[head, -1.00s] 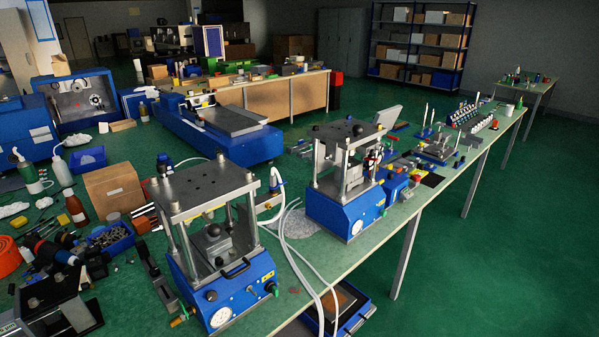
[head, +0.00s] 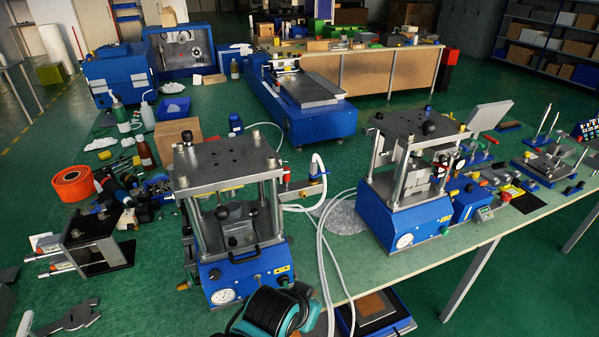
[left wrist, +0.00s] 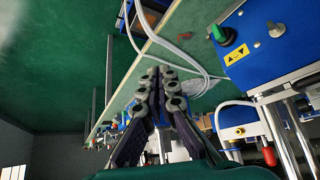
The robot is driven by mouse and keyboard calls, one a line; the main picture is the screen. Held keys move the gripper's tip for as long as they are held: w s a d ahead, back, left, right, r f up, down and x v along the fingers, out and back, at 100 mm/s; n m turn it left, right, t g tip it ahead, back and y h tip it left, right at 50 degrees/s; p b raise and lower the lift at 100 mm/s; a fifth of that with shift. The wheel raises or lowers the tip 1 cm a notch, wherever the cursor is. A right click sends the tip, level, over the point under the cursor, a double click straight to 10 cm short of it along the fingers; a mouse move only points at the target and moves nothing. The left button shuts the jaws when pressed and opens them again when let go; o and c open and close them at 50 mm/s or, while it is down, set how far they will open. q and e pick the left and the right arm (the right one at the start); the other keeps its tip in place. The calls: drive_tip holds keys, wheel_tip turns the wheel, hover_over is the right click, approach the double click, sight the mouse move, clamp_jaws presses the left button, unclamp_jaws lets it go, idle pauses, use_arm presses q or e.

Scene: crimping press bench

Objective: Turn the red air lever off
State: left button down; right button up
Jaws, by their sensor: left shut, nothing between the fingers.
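In the left wrist view a red handle (left wrist: 269,156) shows at the lower right, near a brass fitting and the press posts. My left gripper (left wrist: 162,76) is shut and empty, its fingers together in the middle of that view, apart from the red handle. In the head view my black and teal left wrist shows at the bottom, in front of the near press.
White hoses (head: 325,235) run from the fitting down over the bench's front edge. A second press (head: 405,220) stands to the right. A cardboard box (head: 178,136) stands behind the near press. A green knob (left wrist: 221,35) is on the near press's front. Green floor lies in front.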

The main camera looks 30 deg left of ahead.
use_arm(q)
drive_tip(key=w+a+r+m+g+y+p, duration=0.1)
drive_tip(key=w+a+r+m+y+p, duration=0.1)
drive_tip(key=w+a+r+y+p, duration=0.25)
drive_tip(key=m+g+y+p, duration=0.1)
drive_tip(key=y+p, duration=0.3)
drive_tip(key=y, duration=0.9)
approach(286, 178)
drive_tip(key=w+d, duration=0.2)
drive_tip(key=w, duration=0.1)
drive_tip(key=shift+w+a+r, duration=0.15)
drive_tip(key=shift+r, duration=0.2)
drive_tip(key=b+x, duration=0.2)
drive_tip(key=x, duration=0.8)
